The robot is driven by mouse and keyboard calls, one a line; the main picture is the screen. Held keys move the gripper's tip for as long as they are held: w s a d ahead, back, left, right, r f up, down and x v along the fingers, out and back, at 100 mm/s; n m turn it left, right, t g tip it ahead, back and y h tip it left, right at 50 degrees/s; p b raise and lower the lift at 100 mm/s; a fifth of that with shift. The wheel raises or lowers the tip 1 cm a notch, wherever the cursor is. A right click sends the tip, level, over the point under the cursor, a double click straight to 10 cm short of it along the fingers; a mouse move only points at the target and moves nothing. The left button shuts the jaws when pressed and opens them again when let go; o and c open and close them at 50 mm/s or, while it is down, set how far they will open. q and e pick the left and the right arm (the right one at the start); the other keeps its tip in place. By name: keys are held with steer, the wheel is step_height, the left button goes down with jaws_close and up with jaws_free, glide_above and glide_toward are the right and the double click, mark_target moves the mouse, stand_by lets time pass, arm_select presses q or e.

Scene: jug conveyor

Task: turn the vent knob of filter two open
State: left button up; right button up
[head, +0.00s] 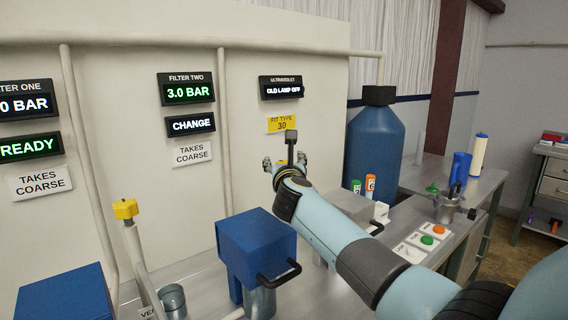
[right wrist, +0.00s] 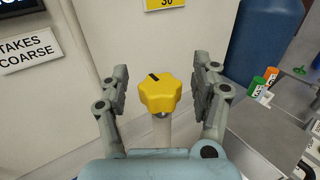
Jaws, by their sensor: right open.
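A yellow lobed knob (right wrist: 160,93) stands on a pale upright pipe in the right wrist view, with a short black mark on top toward its far left. By its place right of the filter two housing, it appears to be filter two's vent knob. My right gripper (right wrist: 163,88) is open, with one finger on each side of the knob and a visible gap at both sides. In the head view my right gripper (head: 287,161) is at the wall behind the blue filter two housing (head: 257,245), and hides this knob. My left gripper is not in view.
Another yellow knob (head: 125,209) tops a slanting pipe left of the filter two housing. The filter two display (head: 188,92) reads 3.0 BAR, and the one below (head: 190,125) reads CHANGE. A blue tank (head: 373,150) and a button panel (head: 424,240) are at right.

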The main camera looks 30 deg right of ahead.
steer(key=c, duration=1.2)
steer(key=shift+y+p, duration=0.3)
steer(key=shift+c, duration=0.3)
